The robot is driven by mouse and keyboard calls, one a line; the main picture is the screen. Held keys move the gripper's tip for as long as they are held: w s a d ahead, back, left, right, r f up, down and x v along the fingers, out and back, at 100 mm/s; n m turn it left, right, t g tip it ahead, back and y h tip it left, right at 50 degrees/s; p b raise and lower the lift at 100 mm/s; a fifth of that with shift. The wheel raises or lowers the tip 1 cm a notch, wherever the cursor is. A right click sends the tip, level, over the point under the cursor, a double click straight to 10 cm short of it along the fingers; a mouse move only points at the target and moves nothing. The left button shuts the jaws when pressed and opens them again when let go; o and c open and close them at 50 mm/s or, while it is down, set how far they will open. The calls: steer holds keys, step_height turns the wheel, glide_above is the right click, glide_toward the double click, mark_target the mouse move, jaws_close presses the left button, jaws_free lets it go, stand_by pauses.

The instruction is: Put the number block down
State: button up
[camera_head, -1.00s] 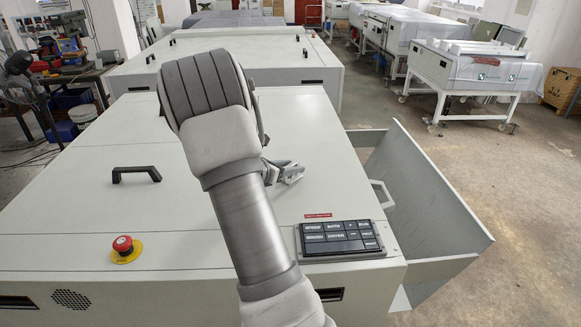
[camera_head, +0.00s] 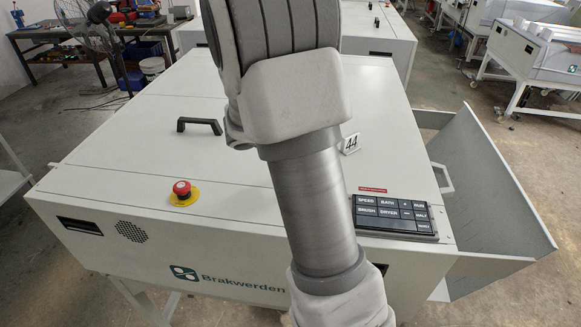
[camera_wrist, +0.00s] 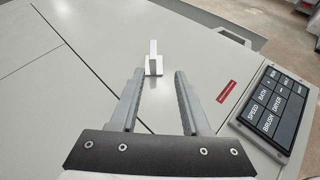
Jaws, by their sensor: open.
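The number block (camera_head: 350,144), a small white piece marked 44, stands upright on the machine's light grey top (camera_head: 375,110), just right of my arm in the head view. In the wrist view the number block (camera_wrist: 154,62) is seen edge-on, beyond the fingertips and roughly between their lines. My gripper (camera_wrist: 158,74) is open and empty, its two fingers apart and not touching the block. In the head view my arm hides the gripper.
A black keypad (camera_head: 395,215) sits at the machine's front right corner. A red emergency button (camera_head: 182,190) and a black handle (camera_head: 200,125) are on the left of the top. An open side panel (camera_head: 500,180) juts out at the right.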

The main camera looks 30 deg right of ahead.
steer(key=s+a+r+m+t+y, duration=0.2)
steer(key=s+a+r+m+y, duration=0.2)
steer(key=s+a+m, duration=0.5)
steer(key=s+a+r+m+t+y, duration=0.2)
steer(key=s+a+m+y, duration=0.6)
steer(key=a, duration=0.9)
step_height(320, 180, up, 2)
steer(key=shift+s+a+r+m+t+y, duration=0.25)
steer(key=shift+s+m+y, duration=0.2)
steer(key=shift+s, duration=0.5)
steer(key=shift+a, duration=0.2)
